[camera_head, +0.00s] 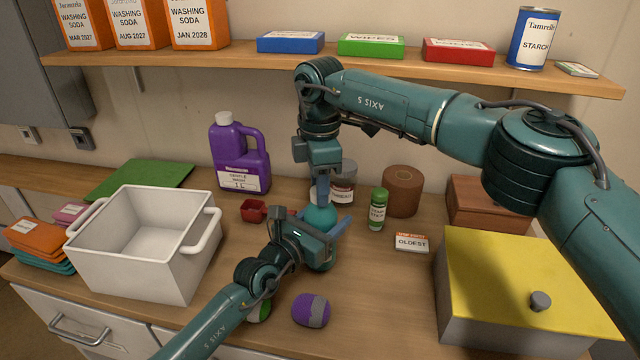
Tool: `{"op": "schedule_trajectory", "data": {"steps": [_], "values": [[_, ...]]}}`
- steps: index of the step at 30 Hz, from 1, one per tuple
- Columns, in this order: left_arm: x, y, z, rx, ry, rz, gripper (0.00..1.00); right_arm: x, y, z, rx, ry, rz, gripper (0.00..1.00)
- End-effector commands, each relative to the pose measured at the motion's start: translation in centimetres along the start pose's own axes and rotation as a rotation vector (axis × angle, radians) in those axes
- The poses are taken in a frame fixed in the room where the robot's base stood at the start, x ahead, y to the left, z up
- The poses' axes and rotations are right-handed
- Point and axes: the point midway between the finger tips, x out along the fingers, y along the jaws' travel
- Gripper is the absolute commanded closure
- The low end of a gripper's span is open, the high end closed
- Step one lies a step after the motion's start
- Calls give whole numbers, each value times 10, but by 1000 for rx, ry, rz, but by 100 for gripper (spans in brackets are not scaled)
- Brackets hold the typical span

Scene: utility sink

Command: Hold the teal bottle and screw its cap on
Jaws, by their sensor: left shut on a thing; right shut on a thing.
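The teal bottle (320,217) stands upright near the middle of the counter. My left gripper (331,230) comes in from the lower left and is shut around the bottle's body, hiding part of it. My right gripper (322,198) points down from above, directly over the bottle's top. It is shut on what appears to be the bottle's cap, which its fingers mostly hide. I cannot tell whether the cap is seated on the neck or how far it is threaded.
A white tub (150,262) is at left, with a purple jug (240,160) behind. A green-capped bottle (377,210), brown roll (403,191) and labelled box (411,243) stand right of the bottle. A purple rounded object (311,310) lies in front. A yellow-topped box (515,275) is at right.

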Motion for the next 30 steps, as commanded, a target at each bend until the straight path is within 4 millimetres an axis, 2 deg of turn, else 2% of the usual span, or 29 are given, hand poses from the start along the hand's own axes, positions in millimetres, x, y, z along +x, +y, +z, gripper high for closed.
{"op": "schedule_trajectory", "data": {"steps": [6, 10, 15, 23, 24, 30], "values": [[0, 0, -1, 0, 2, 1, 100, -1, 1, 0, 481, 0, 2, 88], [0, 0, -1, 0, 3, 1, 100, 0, 2, 1, 687, 0, 3, 88], [0, 0, -1, 0, 3, 1, 100, 0, 2, 1, 798, 0, 3, 88], [0, 0, -1, 0, 3, 1, 100, 0, 2, 1, 802, 0, 3, 88], [0, 0, -1, 0, 3, 1, 100, 0, 2, 1, 801, 0, 2, 65], [0, 0, -1, 0, 3, 1, 100, 0, 2, 1, 800, 0, 2, 49]]}}
